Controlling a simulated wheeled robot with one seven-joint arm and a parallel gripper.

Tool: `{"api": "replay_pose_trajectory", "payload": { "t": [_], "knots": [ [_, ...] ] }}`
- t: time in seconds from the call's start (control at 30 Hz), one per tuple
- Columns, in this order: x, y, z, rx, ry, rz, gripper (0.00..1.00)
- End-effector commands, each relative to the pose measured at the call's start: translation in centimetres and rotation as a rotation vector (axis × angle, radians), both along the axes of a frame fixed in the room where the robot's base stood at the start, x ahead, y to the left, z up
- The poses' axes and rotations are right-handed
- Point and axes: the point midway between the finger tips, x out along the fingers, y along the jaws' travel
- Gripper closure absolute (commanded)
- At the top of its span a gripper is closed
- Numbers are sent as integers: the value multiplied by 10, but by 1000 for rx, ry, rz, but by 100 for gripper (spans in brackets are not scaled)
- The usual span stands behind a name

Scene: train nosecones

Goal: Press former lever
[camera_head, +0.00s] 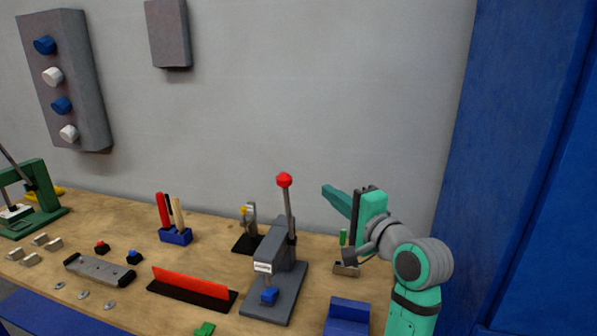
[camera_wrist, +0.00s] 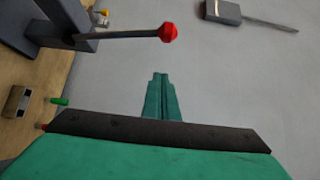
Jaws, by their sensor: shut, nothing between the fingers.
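The former is a grey press (camera_head: 276,262) on a dark base on the workbench, with a small blue piece (camera_head: 269,295) at its front. Its lever (camera_head: 290,212) stands up, nearly vertical, and ends in a red knob (camera_head: 284,180). In the wrist view the lever (camera_wrist: 118,34) runs across the top left, with its red knob (camera_wrist: 168,32) near the top middle. My gripper (camera_head: 328,189) is to the right of the knob in the head view, apart from it. Its green fingers (camera_wrist: 161,85) are shut together and empty, pointing toward the knob in the wrist view.
A blue bin (camera_head: 347,316) stands front right. A small holder with a green piece (camera_head: 343,238) is behind my arm. A red strip (camera_head: 190,287), a tool holder (camera_head: 176,236) and a green press (camera_head: 40,190) are to the left. A blue pillar (camera_head: 515,150) rises at right.

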Motion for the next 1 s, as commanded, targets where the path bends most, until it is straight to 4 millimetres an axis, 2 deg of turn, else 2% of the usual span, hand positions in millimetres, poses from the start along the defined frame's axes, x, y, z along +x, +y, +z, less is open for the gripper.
{"api": "replay_pose_trajectory", "payload": {
  "t": [0.1, 0.53, 0.67, 1.0],
  "knots": [
    [-1, 0, 6, 1, 2, 5, 100],
    [4, 2, 6, 1, 3, 6, 100],
    [18, 8, 6, 2, 3, 5, 100],
    [69, 33, 6, 0, 2, 6, 100]
  ]
}}
